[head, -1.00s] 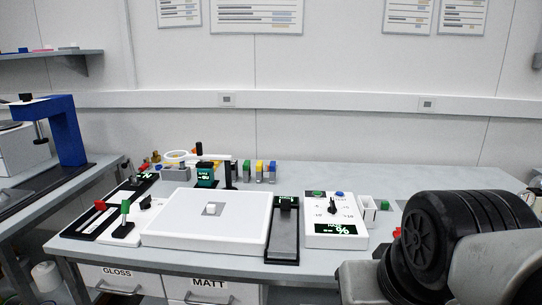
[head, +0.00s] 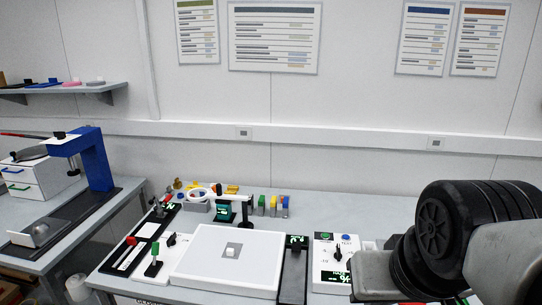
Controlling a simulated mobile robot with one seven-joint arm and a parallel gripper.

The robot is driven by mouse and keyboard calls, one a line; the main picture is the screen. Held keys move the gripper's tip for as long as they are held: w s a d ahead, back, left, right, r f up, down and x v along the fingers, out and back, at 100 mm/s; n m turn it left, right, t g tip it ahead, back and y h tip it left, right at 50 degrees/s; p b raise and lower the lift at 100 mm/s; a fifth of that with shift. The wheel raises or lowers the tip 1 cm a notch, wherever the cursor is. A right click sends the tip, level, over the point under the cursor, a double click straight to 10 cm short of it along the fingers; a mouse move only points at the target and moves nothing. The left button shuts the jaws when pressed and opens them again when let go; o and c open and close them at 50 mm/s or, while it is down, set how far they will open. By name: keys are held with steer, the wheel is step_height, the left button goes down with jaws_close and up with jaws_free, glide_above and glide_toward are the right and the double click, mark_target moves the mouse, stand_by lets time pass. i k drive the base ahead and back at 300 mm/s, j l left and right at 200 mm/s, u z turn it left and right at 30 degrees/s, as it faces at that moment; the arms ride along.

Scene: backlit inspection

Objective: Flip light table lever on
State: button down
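The light table (head: 205,265) is a flat white panel at the front of the bench. A small white block on a grey square (head: 232,250) sits on it. At its left, a lever with a green handle (head: 155,248) stands upright on a small black base. Further left, a red-handled lever (head: 131,241) is on a black and white strip. I cannot tell from the frames which lever belongs to the light table, or whether the panel is lit.
A black device with a green display (head: 294,265) and a white control box with buttons and a dial (head: 335,262) stand right of the panel. A ring magnifier (head: 196,194) and small coloured items are behind. A blue stand (head: 92,155) is at left. The back right bench is clear.

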mark_target(156, 246)
steer(key=u, duration=1.25)
steer(key=i+j+z, duration=0.1)
steer(key=i+j, duration=0.2)
steer(key=i+j+z, duration=0.15)
steer(key=i+j, duration=0.15)
steer(key=j, duration=0.2)
